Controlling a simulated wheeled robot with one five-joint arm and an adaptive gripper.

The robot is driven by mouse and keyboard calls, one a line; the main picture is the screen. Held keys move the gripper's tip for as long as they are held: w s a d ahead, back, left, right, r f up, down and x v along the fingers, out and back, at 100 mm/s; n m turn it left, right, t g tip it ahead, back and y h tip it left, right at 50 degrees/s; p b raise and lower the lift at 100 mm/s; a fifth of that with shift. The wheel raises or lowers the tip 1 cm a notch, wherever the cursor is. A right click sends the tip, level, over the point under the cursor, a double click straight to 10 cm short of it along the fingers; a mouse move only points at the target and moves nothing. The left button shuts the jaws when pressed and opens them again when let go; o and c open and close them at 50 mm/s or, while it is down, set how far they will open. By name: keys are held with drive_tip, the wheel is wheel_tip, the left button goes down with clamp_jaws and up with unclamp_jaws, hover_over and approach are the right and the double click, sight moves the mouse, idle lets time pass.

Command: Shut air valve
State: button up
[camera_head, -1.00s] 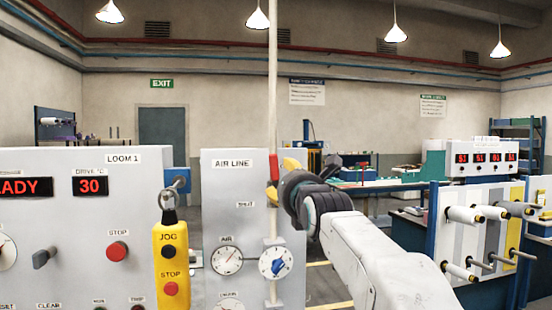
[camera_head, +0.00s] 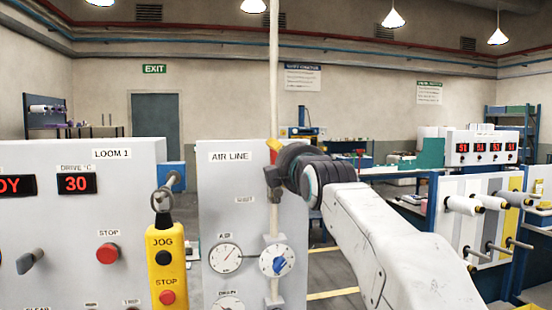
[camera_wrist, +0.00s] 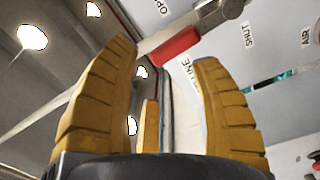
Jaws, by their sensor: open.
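The air valve's red-gripped lever (camera_wrist: 176,47) shows in the wrist view, with its metal arm running up and right. The lever is near the OPEN label (camera_wrist: 163,7); the SHUT label (camera_wrist: 249,35) is to its right. My gripper (camera_wrist: 163,55) is open, and the red grip appears between its yellow fingertips; I cannot tell whether they touch it. In the head view my gripper (camera_head: 273,160) is in front of the pipe on the AIR LINE panel (camera_head: 217,190) and hides most of the valve.
Below the valve are an AIR gauge (camera_head: 225,257) and a blue-knobbed dial (camera_head: 277,261). A yellow JOG/STOP pendant (camera_head: 166,268) hangs at left beside the LOOM 1 panel (camera_head: 60,215). A rack with white spools (camera_head: 462,206) stands at right.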

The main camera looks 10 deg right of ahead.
drive_tip(key=w+m+p, duration=0.2)
drive_tip(key=m, duration=0.2)
drive_tip(key=w+m+p, duration=0.2)
drive_tip(key=m, duration=0.3)
drive_tip(key=w+m+p, duration=0.2)
drive_tip(key=m, duration=0.2)
drive_tip(key=shift+w+f+m+p, duration=0.3)
drive_tip(key=shift+w+f+p, duration=0.15)
drive_tip(key=shift+w+p, duration=0.2)
drive_tip(key=shift+w, duration=0.1)
clamp_jaws()
idle(0.6)
